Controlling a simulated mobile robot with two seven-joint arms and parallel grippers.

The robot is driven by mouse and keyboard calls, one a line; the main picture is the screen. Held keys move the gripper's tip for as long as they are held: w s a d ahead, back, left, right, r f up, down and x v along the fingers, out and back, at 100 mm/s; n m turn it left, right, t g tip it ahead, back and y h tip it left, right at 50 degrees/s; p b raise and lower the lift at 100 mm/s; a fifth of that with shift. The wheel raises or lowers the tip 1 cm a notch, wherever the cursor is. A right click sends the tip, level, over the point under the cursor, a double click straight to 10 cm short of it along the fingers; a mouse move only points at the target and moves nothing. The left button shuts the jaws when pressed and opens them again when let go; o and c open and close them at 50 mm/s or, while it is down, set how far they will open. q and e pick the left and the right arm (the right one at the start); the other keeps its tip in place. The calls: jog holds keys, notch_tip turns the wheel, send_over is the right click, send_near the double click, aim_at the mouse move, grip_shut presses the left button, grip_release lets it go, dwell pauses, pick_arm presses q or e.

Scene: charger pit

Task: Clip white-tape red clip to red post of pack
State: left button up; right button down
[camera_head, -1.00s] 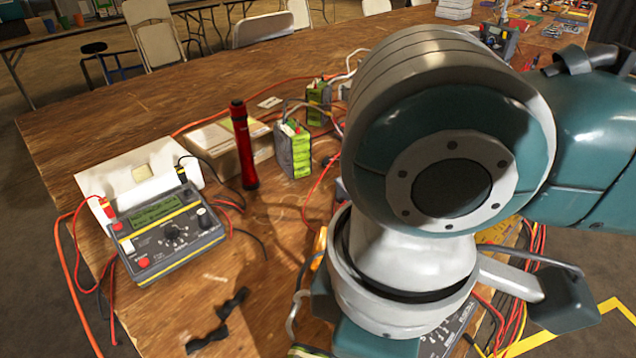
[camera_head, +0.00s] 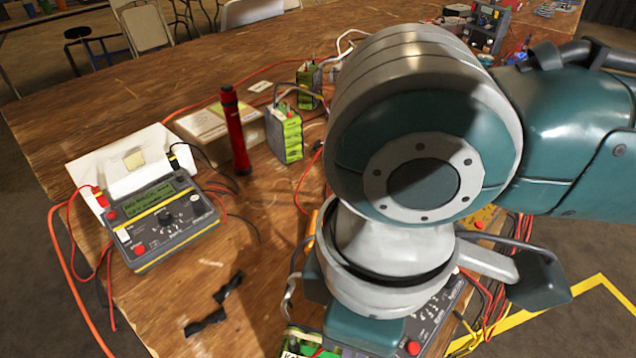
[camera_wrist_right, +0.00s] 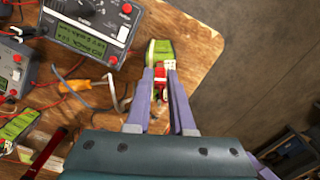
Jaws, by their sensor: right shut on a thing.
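My right gripper (camera_wrist_right: 160,72) points at a green battery pack (camera_wrist_right: 160,48) near the table edge in the right wrist view. Its lavender fingers are shut on a small red clip (camera_wrist_right: 161,86) with white on or beside it. The clip is close to the pack's near end; I cannot tell whether it touches a post. The red post is not clearly distinguishable. In the head view, a green pack (camera_head: 299,343) shows at the bottom edge, partly hidden by my right arm, which also hides the right gripper. My left gripper is in neither view.
A grey-yellow charger (camera_head: 168,222) with red and black leads stands at left. A red cylinder (camera_head: 235,130) stands upright near a cardboard box (camera_head: 205,128) and another green pack (camera_head: 286,135). Black straps (camera_head: 214,305) lie on bare table. An orange-handled tool (camera_wrist_right: 88,82) lies near the gripper.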

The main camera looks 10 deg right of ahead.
dwell(0.4)
jog(key=c, duration=0.7)
grip_release()
jog(key=shift+o, duration=1)
notch_tip(320, 180, up, 8)
jog(key=p, duration=0.9)
jog(key=shift+f, duration=0.2)
